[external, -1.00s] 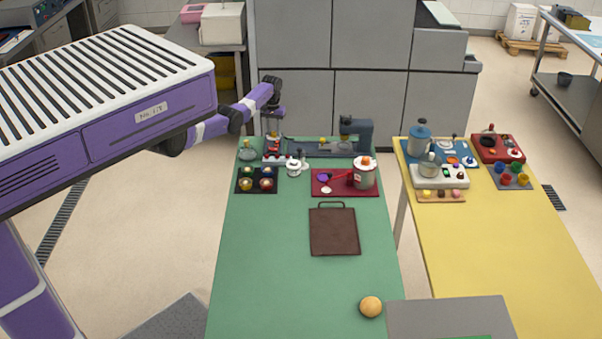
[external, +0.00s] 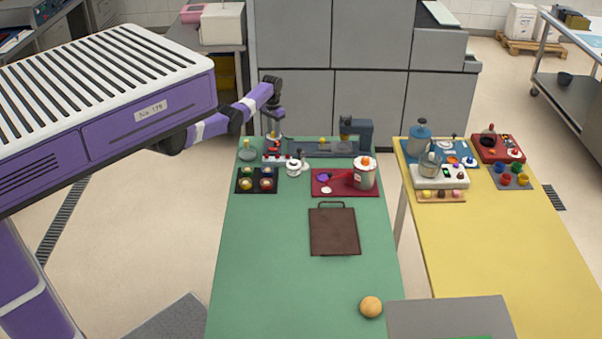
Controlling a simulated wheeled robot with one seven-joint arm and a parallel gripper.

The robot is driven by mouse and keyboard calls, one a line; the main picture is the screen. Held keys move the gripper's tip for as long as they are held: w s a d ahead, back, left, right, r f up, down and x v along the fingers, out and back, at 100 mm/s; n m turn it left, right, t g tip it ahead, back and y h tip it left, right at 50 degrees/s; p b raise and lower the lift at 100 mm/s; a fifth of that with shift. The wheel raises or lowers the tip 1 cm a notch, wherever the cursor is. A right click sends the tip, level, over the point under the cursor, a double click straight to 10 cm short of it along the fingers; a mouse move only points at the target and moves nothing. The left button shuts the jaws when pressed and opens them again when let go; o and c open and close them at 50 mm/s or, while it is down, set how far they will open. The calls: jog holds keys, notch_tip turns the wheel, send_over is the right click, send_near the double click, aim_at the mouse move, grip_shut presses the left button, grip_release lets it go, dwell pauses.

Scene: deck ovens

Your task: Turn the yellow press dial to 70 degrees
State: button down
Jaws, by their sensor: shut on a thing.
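My gripper (external: 274,138) points down at the back left of the green table (external: 275,240). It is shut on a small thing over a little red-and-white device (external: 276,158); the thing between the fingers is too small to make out. A grey-blue machine (external: 356,134) stands at the back right of the green table, with a long low bed reaching left. A small yellow spot (external: 322,140) shows on that bed, to the right of my gripper and apart from it. I cannot tell which yellow part is the press dial, nor read its angle.
A white pot (external: 294,168) and a black tray (external: 243,186) of round items stand close in front of my gripper. A red tray (external: 341,190) holds a silver canister (external: 364,174). A brown board (external: 334,232) and an orange ball (external: 371,307) lie nearer. The table's front left is clear.

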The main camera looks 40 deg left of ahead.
jog(key=c, duration=1.1)
grip_release()
jog(key=shift+o, duration=0.2)
jog(key=shift+r, duration=0.1)
notch_tip(320, 180, up, 8)
jog(key=shift+f, duration=0.15)
